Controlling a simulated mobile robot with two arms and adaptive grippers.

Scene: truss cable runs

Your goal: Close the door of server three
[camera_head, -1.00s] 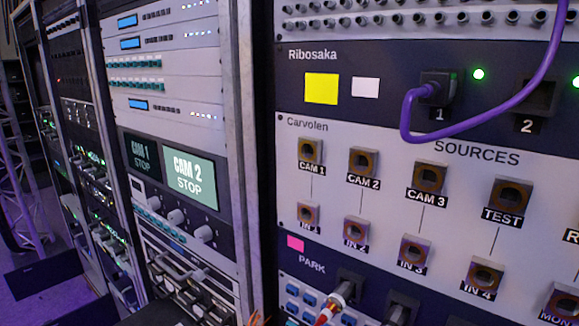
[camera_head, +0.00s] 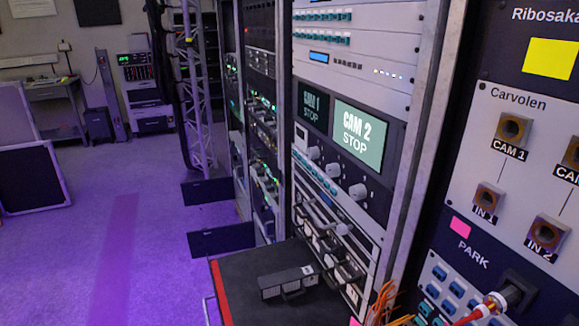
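Several tall equipment racks stand in a row in the head view. Two dark flat panels stick out into the aisle low at the racks: a farther panel (camera_head: 208,191) and a nearer panel (camera_head: 221,239). They look like open doors or flaps, but no readable label tells me which belongs to server three. Green lights show in the rack (camera_head: 263,115) beside them. Neither of my grippers is in view.
A black-topped surface with a red edge (camera_head: 221,295) juts out in front of the CAM 2 rack (camera_head: 358,137), carrying a dark boxy device (camera_head: 288,282). A truss (camera_head: 196,90) stands behind. The purple-lit floor (camera_head: 110,235) at left is largely clear. A dark panel (camera_head: 30,178) stands at far left.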

